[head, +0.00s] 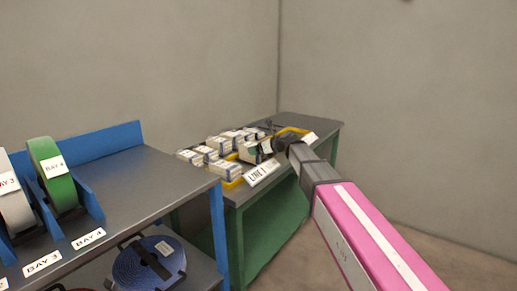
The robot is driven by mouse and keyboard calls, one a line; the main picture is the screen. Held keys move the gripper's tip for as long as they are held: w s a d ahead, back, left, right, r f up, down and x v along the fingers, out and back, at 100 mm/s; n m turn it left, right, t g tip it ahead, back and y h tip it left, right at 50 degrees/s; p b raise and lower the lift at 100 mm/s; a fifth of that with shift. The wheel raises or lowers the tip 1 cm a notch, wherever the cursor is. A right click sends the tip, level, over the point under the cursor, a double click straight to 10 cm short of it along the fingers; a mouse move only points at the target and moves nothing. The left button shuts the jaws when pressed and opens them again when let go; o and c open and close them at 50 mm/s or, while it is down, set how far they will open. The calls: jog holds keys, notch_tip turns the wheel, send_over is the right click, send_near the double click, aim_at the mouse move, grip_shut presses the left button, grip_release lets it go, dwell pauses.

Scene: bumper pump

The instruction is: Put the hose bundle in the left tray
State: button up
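Two yellow trays stand on the far table. The left tray (232,184) shows its rim behind a white label that seems to read LINE 1, and white boxes crowd it. The right tray (297,129) is partly hidden by my arm. My gripper (269,141) is small and dark over the table, between the trays. A dark, white and green item (249,152) is at or just beside its fingertips; I cannot tell whether it is held. I cannot pick out the hose bundle for certain.
Several white boxes (212,146) cover the left of the table (317,123). At near left, a blue-sided rack (140,178) holds a green roll (55,175) marked BAY 4 and a white roll (14,205). A blue coil (148,265) lies on its lower shelf. Open floor is at right.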

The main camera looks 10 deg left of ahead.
jog(key=shift+r, duration=0.15)
jog(key=v, duration=1.2)
jog(key=s+d+f+n+g+h, duration=0.1)
jog(key=s+d+f+n+h, duration=0.2)
jog(key=d+f, duration=0.35)
jog(key=s+d+f+n+h, duration=0.2)
jog(key=d+f+n, duration=0.35)
jog(key=f, duration=0.25)
jog(key=s+d+f+n+g+h, duration=0.1)
jog(key=s+d+f+n+h, duration=0.15)
jog(key=d+f, duration=0.45)
jog(key=s+d+f+n+g+h, duration=0.3)
jog(key=s+d+f+n+h, duration=0.2)
jog(key=s+d+f+n, duration=0.6)
jog(key=s+d+f, duration=0.2)
jog(key=d, duration=0.2)
jog(key=shift+n, duration=0.3)
